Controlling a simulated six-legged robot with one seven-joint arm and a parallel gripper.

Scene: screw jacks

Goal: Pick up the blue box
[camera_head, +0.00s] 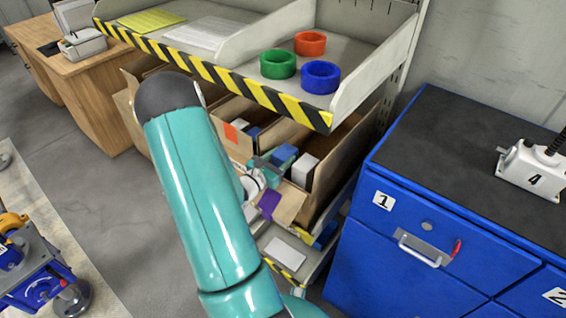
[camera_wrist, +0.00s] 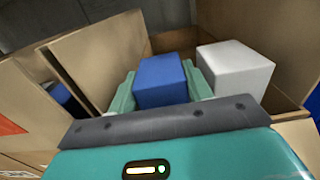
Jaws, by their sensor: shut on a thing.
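The blue box (camera_wrist: 163,80) sits between the two fingers of my gripper (camera_wrist: 160,92) in the wrist view, at the opening of a cardboard box. My gripper is shut on it. In the head view the blue box (camera_head: 285,154) shows small, at my gripper (camera_head: 274,160), inside the open cardboard box on the shelf below the top one. A white box (camera_wrist: 236,70) stands just right of the blue box; it also shows in the head view (camera_head: 304,170). The blue box's underside is hidden.
Cardboard walls (camera_wrist: 100,60) rise close on the left and behind. The top shelf edge (camera_head: 230,85) overhangs the cardboard boxes and bears green (camera_head: 278,64), red (camera_head: 310,43) and blue rings (camera_head: 320,78). A blue cabinet (camera_head: 390,270) stands at the right.

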